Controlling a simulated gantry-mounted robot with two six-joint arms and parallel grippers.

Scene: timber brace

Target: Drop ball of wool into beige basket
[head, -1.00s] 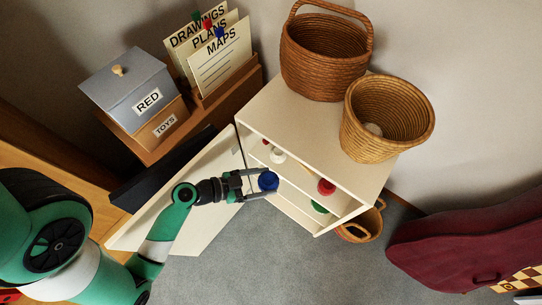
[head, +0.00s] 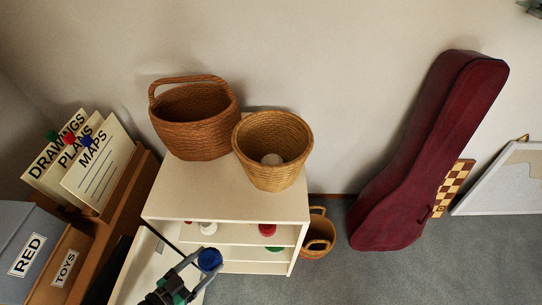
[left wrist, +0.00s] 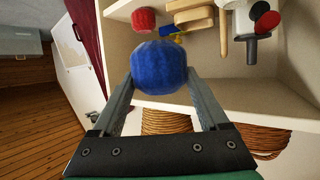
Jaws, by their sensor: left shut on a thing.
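The blue ball of wool (head: 209,259) is gripped between the fingers of my left gripper (head: 202,264), in front of the open white cabinet. In the left wrist view the ball (left wrist: 160,67) sits between the two fingertips, with shelf items beyond it. The beige basket (head: 270,180) stands upright on the cabinet's top, near its right edge, above and to the right of the ball in the head view. My right gripper is not in view.
A browner handled basket (head: 194,137) stands beside the beige one. The white cabinet (head: 210,195) has several small items on its shelves and an open door at left. Another basket (head: 318,234) is on the floor. A red instrument case (head: 425,150) leans on the wall.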

